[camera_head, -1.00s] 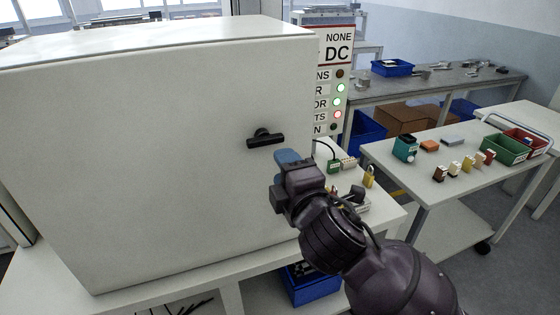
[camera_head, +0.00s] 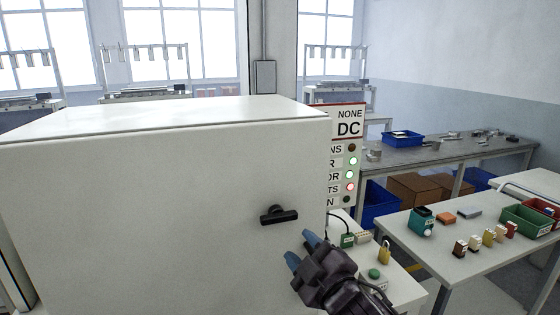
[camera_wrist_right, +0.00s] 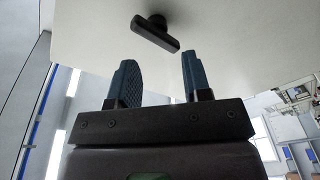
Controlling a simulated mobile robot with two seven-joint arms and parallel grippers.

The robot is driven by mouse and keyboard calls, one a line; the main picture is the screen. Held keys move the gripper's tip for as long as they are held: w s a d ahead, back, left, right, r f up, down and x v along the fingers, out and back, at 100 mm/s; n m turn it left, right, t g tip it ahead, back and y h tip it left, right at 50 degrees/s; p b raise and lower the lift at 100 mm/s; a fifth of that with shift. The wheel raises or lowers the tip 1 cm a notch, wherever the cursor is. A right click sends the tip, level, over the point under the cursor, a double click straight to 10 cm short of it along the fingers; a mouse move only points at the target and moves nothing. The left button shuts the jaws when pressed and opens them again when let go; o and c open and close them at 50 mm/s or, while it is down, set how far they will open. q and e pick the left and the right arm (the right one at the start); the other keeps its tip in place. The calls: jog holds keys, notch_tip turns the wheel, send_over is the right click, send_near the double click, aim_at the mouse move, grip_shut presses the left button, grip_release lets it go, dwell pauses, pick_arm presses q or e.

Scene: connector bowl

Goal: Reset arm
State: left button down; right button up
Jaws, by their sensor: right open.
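My right gripper (camera_head: 300,250) is in front of the white cabinet (camera_head: 140,215), below and to the right of its black handle (camera_head: 279,215). Its two blue fingers stand apart with nothing between them. In the right wrist view the open fingers (camera_wrist_right: 158,82) point toward the cabinet's pale face, and the black handle (camera_wrist_right: 156,33) lies beyond them, apart from them. The cabinet door looks shut. My left gripper is in neither view.
A panel (camera_head: 348,155) with indicator lights stands right of the cabinet. A yellow padlock (camera_head: 384,253) and a green button (camera_head: 374,274) are on the bench beside my gripper. A side table (camera_head: 425,252) holds small coloured parts and bins at the right.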

jog(key=s+d+f+m+g+h, duration=0.1)
jog(key=s+d+f+m+h, duration=0.2)
jog(key=d+f+m, duration=0.6)
jog(key=s+d+f+m+h, duration=0.25)
jog(key=d+f, duration=0.35)
jog(key=f, duration=0.6)
jog(key=s+d+f+m+g+h, duration=0.1)
jog(key=s+d+f+g, duration=0.1)
jog(key=s+d+f, duration=0.2)
jog(key=s+d+f+m+g+h, duration=0.2)
jog(key=s+d+f, duration=0.2)
jog(key=s+f, duration=0.5)
jog(key=shift+s+d, duration=0.15)
jog(key=shift+s, duration=1.1)
jog(key=shift+f, duration=0.1)
